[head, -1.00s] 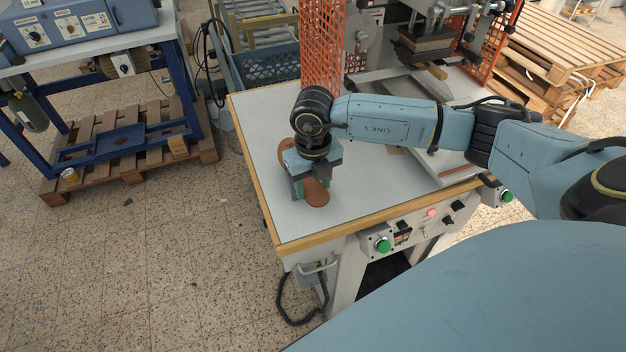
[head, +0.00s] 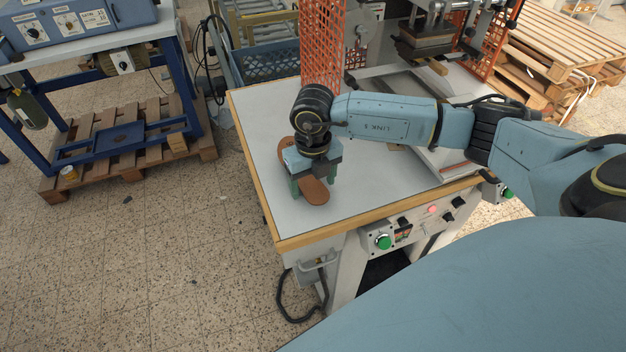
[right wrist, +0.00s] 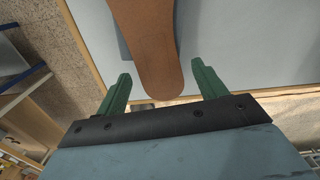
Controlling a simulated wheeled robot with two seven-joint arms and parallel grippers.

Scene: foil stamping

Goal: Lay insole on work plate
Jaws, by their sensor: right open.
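A brown insole (head: 314,192) lies on the grey table top (head: 262,128) near its left front edge; its middle is hidden under my right gripper. My right gripper (head: 313,186) points down over the insole, open, with its green fingers on either side of it. In the right wrist view, the insole (right wrist: 148,42) passes between the two open fingertips (right wrist: 161,76), with gaps on both sides and nothing held. I cannot clearly make out the work plate; my right arm covers part of the press area. My left gripper is out of view.
The stamping press head (head: 425,42) stands at the back right of the table, with orange mesh guards (head: 321,45) beside it. A control panel with a green button (head: 383,242) is on the table's front. The table top left and front of the insole is clear.

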